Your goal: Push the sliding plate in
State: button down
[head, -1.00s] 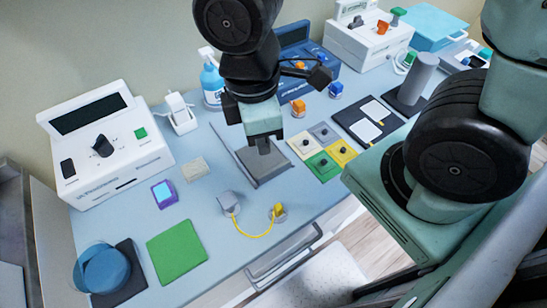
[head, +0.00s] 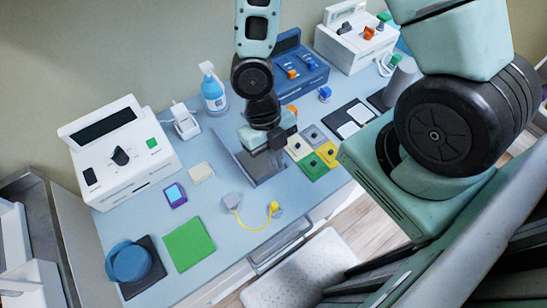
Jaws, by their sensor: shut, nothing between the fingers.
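The sliding plate (head: 262,173) is a flat grey piece on the blue-grey table, in the middle of the head view. A thin raised strip (head: 226,148) runs along its left side. My gripper (head: 278,158) points down at the plate's right part, with its fingers shut and empty. The fingertips are low, close to the plate; I cannot tell whether they touch it. The gripper and wrist hide the plate's far part.
Coloured knob tiles (head: 314,167) lie close on the right. A grey plug with yellow cord (head: 232,201) sits in front. A white console (head: 120,150) and spray bottle (head: 213,92) stand behind left. A green mat (head: 188,245) lies front left.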

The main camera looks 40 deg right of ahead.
aim_at(260, 160)
jog(key=x, duration=0.8)
jog(key=shift+s+f, duration=0.2)
jog(key=shift+f, duration=0.1)
jog(key=shift+w+r+p, duration=0.15)
jog(key=shift+w+p, duration=0.55)
jog(key=shift+w, duration=0.4)
jog(key=shift+w+p, duration=0.45)
jog(key=shift+w, duration=0.5)
jog(key=shift+w, duration=0.1)
jog(key=w+p, duration=0.1)
jog(key=w, duration=0.7)
jog(key=shift+w+p, duration=0.3)
jog(key=shift+w, duration=0.1)
